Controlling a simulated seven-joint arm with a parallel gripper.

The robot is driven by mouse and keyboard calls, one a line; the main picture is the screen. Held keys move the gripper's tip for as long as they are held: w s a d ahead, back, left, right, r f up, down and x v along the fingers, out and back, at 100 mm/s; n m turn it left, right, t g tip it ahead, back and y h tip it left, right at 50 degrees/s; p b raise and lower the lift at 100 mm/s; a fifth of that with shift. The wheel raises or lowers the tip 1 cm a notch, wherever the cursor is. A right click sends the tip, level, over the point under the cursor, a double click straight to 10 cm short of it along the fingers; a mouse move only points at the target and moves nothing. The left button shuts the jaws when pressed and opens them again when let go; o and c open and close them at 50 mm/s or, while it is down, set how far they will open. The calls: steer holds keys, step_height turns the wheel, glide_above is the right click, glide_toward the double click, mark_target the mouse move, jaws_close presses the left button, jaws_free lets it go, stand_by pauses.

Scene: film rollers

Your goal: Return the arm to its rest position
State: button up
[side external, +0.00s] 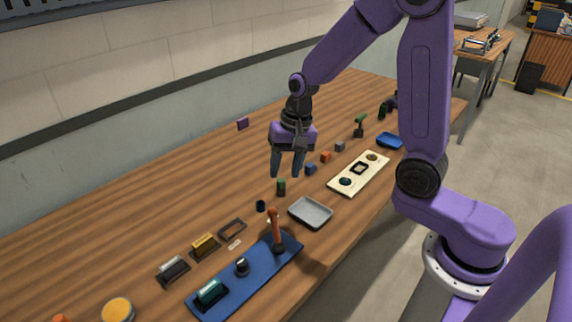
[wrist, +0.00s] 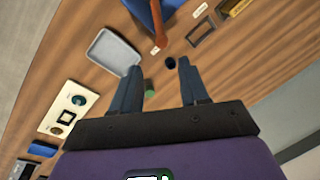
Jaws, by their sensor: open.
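My gripper (side external: 288,174) is open and empty above the middle of the wooden table. Its two fingers point down and stand apart. In the wrist view the open fingers (wrist: 160,82) frame bare table, with a green cylinder (wrist: 150,93) visible between them, nearer the left finger. In the side external view that green cylinder (side external: 281,187) stands on the table just below the fingertips. My purple arm reaches over the table from the right, bent at the elbow. Nothing is held.
A grey tray (side external: 311,213) and a blue board (side external: 205,301) with an orange-handled lever (side external: 277,228) lie toward the front. A cream board (side external: 344,188), blue tray (side external: 390,141) and several small blocks lie to the right. The table's back left is mostly clear.

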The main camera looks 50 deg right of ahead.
steer(key=shift+r, duration=0.2)
steer(key=s+r+n, duration=0.2)
steer(key=s+n, duration=0.7)
steer(key=s, duration=0.3)
steer(key=s+r+n+g+h, duration=0.1)
steer(key=s+r+n, duration=0.1)
steer(key=s+n, duration=0.8)
steer(key=s, duration=0.2)
steer(key=shift+s+r, duration=0.35)
